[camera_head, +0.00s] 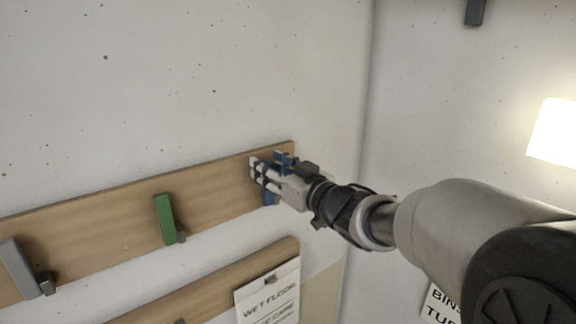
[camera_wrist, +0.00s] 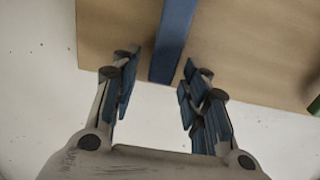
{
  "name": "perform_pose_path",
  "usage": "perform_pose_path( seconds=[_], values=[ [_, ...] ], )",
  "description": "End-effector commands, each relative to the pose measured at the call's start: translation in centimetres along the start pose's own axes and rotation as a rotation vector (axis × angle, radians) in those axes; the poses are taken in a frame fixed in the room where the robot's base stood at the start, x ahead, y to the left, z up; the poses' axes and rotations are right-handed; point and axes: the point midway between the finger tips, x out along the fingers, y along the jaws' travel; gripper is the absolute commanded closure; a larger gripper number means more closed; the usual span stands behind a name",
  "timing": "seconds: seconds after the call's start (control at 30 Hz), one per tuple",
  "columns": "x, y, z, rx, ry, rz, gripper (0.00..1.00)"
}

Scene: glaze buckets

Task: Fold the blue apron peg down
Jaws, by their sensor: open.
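The blue apron peg (camera_head: 268,198) is on the upper wooden board (camera_head: 95,225), near its right end. In the head view my gripper covers most of it, and only a part below the fingers shows. In the wrist view the blue peg (camera_wrist: 175,35) is a long bar running from the top edge down to the board's edge. My gripper (camera_head: 264,172) is at the peg, in front of the board. In the wrist view my gripper (camera_wrist: 161,66) is open, with blue-padded fingers either side of the peg's near end and visible gaps. Contact is not visible.
A green peg (camera_head: 165,218) and a grey peg (camera_head: 22,268) are further left on the same board. A lower board (camera_head: 215,293) carries a hanging white sign (camera_head: 268,300). The room corner and right wall are close to the right. A bright lamp (camera_head: 553,130) is at far right.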

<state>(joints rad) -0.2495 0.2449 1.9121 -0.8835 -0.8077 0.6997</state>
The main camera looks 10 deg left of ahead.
Motion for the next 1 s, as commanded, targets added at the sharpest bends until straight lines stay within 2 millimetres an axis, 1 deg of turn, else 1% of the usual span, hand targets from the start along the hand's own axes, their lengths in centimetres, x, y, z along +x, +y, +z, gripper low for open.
perform_pose_path(
  seconds=[0.23,0.27,0.87,1.0],
  values=[
    [0.09,-0.01,0.03,0.0,0.0,0.0,0.58],
    [0.09,-0.01,0.03,0.0,0.0,0.0,0.6],
    [0.06,-0.01,0.0,0.0,0.0,0.0,1.0],
    [0.06,-0.02,0.0,0.0,0.0,0.0,1.0]
  ],
)
